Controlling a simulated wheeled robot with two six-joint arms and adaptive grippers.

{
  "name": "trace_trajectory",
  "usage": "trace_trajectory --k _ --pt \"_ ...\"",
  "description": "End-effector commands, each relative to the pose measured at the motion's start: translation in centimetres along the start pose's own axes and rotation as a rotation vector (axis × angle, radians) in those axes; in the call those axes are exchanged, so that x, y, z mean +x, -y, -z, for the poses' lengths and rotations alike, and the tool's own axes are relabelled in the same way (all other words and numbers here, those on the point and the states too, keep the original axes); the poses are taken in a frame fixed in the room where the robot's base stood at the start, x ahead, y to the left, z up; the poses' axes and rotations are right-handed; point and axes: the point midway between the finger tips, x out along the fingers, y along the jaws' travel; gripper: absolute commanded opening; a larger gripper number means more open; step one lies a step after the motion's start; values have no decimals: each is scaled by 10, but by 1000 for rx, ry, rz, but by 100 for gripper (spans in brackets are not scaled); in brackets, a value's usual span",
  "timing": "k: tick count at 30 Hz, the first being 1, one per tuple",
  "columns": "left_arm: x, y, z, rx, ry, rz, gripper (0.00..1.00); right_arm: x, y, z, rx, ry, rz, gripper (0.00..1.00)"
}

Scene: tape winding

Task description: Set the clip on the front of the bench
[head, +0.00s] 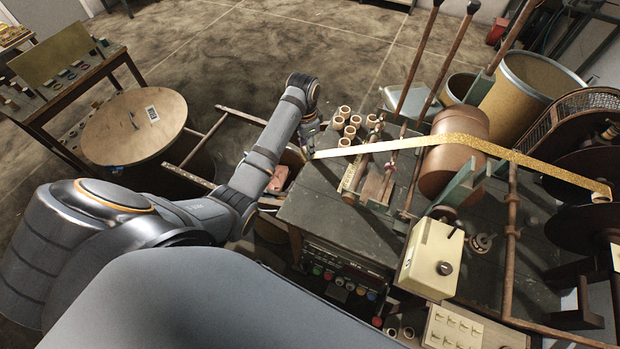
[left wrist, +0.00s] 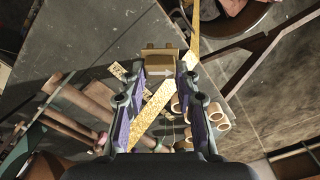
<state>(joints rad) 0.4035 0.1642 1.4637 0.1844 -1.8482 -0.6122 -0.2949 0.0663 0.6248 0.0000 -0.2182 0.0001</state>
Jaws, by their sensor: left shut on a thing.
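My left gripper (head: 308,143) is over the far left edge of the dark bench (head: 318,212). The left wrist view shows its two fingers (left wrist: 162,82) closed on a small tan block, which looks like the clip (left wrist: 160,66). The block has two short knobs and a pale arrow-like mark. In the head view I cannot make the clip out. A gold tape (head: 400,143) runs left across the bench top to a pale end near the gripper. In the left wrist view the tape (left wrist: 152,118) passes between the fingers; whether it touches the clip is unclear. My right gripper is not in view.
Several cardboard cores (head: 350,132) stand on the bench beside the tape. A copper roller (head: 452,155), upright rods and a cream box (head: 432,262) crowd its right part. The near left bench top is clear. A round wooden top (head: 130,125) stands left.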

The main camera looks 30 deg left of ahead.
Motion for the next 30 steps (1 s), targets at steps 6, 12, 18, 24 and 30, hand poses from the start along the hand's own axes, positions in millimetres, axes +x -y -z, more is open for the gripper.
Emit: trace_trajectory --k 6,12,18,24,30 --pt "4 -28 -1 -251 -2 10 0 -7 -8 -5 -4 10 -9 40" --pt "16 -30 -2 -271 3 9 0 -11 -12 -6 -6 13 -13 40" --pt "54 -30 -3 -268 2 10 0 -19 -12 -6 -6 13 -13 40" --pt "66 -29 -3 -267 1 11 0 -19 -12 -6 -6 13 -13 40" --pt "97 -29 -4 -268 1 10 0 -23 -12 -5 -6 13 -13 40"
